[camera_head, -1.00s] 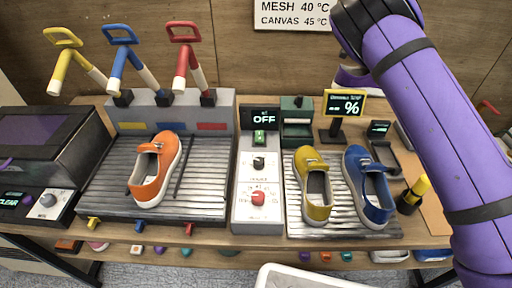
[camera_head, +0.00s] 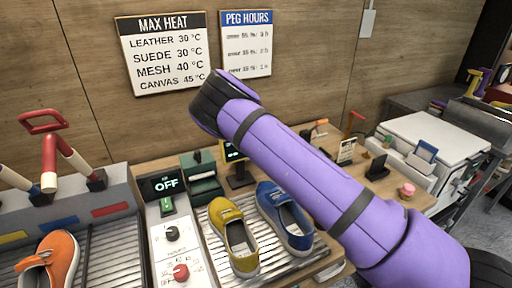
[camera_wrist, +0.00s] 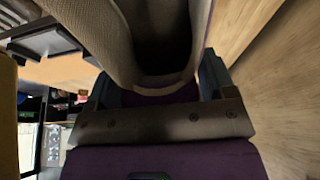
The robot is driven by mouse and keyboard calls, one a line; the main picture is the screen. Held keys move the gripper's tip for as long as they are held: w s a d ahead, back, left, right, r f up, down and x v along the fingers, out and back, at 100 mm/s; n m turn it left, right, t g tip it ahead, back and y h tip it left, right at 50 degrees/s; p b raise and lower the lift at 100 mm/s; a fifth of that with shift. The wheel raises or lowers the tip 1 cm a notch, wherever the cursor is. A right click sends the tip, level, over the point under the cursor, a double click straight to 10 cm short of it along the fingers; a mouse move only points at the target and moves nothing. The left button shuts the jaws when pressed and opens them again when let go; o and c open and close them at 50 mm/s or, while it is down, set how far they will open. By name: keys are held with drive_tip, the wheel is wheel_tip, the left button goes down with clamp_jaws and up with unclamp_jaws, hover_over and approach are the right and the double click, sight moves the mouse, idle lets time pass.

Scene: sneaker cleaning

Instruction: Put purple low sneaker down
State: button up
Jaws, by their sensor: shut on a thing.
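The purple low sneaker (camera_wrist: 168,96) fills the top middle of the wrist view, seen close from its opening, with a greyish lining and a dark inside. My gripper (camera_wrist: 160,84) is shut on it, with a dark finger at either side. In the head view my purple arm reaches up and left across the bench. The gripper and the held sneaker are hidden there behind the arm. I cannot tell how high the sneaker is above any surface.
A yellow sneaker (camera_head: 236,238) and a blue sneaker (camera_head: 286,217) stand on a ribbed metal plate (camera_head: 205,226). An orange sneaker (camera_head: 62,256) is on the ribbed rack at left. A control box (camera_head: 171,254) reads OFF. A white-topped unit (camera_head: 432,137) stands at right.

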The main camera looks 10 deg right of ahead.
drive_tip(key=shift+f, duration=2.25)
drive_tip(key=o, duration=1.4)
drive_tip(key=shift+f, duration=0.1)
drive_tip(key=v, duration=1.2)
